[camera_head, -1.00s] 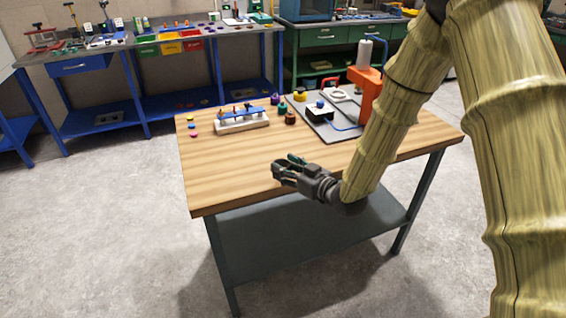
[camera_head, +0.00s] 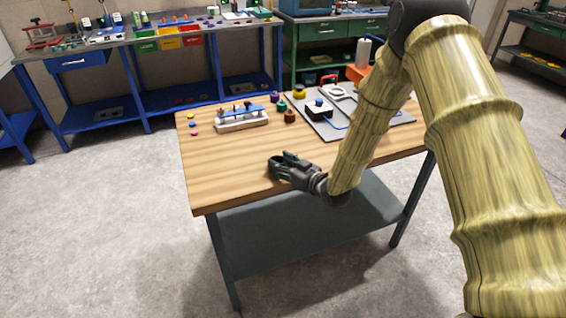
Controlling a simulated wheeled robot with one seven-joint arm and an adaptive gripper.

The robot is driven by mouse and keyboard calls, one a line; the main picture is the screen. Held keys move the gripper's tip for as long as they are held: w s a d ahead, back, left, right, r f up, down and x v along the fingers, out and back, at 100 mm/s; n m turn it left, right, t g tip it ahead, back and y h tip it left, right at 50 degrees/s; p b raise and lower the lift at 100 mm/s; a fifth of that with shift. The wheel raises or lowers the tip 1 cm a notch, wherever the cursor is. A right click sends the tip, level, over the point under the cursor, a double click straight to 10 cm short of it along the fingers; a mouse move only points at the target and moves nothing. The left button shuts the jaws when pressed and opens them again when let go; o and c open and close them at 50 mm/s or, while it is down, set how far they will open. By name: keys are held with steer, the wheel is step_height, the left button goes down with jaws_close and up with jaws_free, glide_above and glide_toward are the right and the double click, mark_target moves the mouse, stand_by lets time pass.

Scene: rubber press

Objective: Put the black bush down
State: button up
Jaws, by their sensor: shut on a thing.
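My gripper (camera_head: 277,163) is low over the front part of the wooden table (camera_head: 235,180), pointing left. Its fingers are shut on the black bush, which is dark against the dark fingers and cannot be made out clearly. I cannot tell whether the bush touches the table top. Behind the gripper stand a brown bush (camera_head: 290,116), a green one (camera_head: 282,105) and a purple one (camera_head: 273,98), all apart from it.
A pale rack with a blue bar (camera_head: 241,121) stands at the back left of the table. Small coloured discs (camera_head: 193,124) lie at the left edge. A grey plate (camera_head: 330,130) with the orange press (camera_head: 357,74) is at the back right. The front left is clear.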

steer(key=shift+f, duration=0.15)
steer(key=o, duration=0.9)
steer(key=shift+r, duration=0.25)
steer(key=b+v, duration=0.2)
steer(key=v, duration=1)
steer(key=shift+f+b, duration=0.1)
steer(key=shift+b, duration=0.3)
steer(key=shift+s+f, duration=0.1)
